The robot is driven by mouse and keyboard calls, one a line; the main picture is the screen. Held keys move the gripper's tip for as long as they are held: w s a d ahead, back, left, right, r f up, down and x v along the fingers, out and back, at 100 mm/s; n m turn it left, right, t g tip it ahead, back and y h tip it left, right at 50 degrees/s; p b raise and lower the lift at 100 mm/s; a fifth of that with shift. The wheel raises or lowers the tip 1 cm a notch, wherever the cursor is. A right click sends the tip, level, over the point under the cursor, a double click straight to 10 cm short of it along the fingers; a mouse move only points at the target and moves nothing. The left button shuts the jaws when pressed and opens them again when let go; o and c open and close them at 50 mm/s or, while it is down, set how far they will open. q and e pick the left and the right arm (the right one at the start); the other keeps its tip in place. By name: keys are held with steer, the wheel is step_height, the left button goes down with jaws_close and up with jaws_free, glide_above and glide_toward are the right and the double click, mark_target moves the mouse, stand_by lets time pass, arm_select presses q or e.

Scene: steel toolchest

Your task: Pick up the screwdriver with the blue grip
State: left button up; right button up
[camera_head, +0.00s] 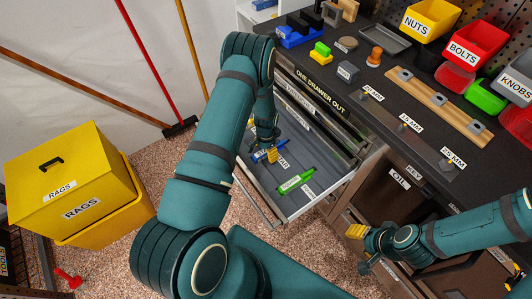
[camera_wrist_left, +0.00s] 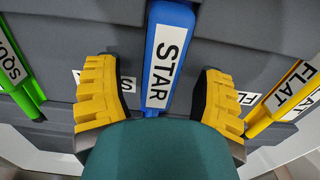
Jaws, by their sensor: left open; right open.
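The screwdriver with the blue grip lies in the open drawer (camera_head: 318,203). In the left wrist view its blue grip (camera_wrist_left: 171,52), labelled STAR, runs between the two yellow fingers of my left gripper (camera_wrist_left: 160,98). The fingers are spread with a gap on each side of the grip. In the head view my left gripper (camera_head: 266,146) is down over the drawer and partly hides the blue grip (camera_head: 257,156). My right gripper (camera_head: 358,248) is open and empty, low in front of the cabinet doors.
A green-grip tool (camera_head: 295,181) lies in the same drawer; a yellow one labelled FLAT (camera_wrist_left: 270,115) is beside the blue one. The drawer walls surround my left gripper. A worktop (camera_head: 400,95) with bins stands above. A yellow rag bin (camera_head: 85,165) is at left.

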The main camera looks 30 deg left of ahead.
arm_select(q)
jaws_close()
stand_by(0.3)
steer(key=shift+r, duration=0.1)
